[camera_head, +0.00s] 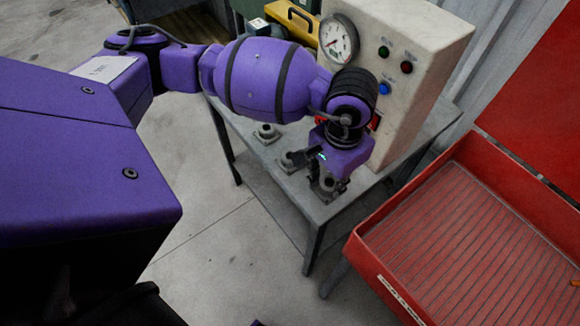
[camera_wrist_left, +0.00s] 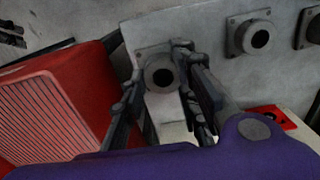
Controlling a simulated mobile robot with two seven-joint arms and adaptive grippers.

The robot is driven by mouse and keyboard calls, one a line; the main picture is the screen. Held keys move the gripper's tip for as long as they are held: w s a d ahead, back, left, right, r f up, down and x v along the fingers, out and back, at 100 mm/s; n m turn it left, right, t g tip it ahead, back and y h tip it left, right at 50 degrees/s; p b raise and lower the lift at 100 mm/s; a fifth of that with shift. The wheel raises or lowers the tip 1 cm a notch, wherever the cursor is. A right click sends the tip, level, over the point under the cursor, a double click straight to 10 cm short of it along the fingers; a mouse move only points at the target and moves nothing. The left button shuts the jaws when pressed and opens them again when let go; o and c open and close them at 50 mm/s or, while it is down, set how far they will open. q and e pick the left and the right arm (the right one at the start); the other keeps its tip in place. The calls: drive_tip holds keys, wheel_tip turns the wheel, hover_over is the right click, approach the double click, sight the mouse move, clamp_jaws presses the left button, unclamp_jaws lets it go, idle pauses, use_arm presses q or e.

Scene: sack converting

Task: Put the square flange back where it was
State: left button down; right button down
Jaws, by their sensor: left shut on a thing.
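The square flange (camera_wrist_left: 160,76), a grey square plate with a round hollow boss, sits between the fingers of my left gripper (camera_wrist_left: 163,62) in the left wrist view. In the head view my left gripper (camera_head: 322,172) points down over the grey table's near right corner, shut on the flange (camera_head: 328,186). The fingers partly hide it, and I cannot tell whether its plate touches the tabletop. Two similar grey flanges stand on the table in a row beside it, one in the middle (camera_head: 287,161) and one farther left (camera_head: 266,133). My right gripper is not in view.
The grey table (camera_head: 306,211) carries a cream gauge panel (camera_head: 408,62) with buttons, close behind my gripper. A yellow-handled case (camera_head: 293,20) is at the back. A red ribbed tray (camera_head: 470,245) stands to the right. Open floor lies in front.

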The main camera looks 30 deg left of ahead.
sight(331, 183)
use_arm(q)
drive_tip(key=shift+w+f, duration=0.1)
drive_tip(key=shift+f, duration=1.35)
drive_tip(key=shift+f, duration=0.1)
drive_tip(key=shift+f, duration=0.15)
drive_tip(key=c, duration=1.4)
unclamp_jaws()
drive_tip(key=shift+o, duration=0.2)
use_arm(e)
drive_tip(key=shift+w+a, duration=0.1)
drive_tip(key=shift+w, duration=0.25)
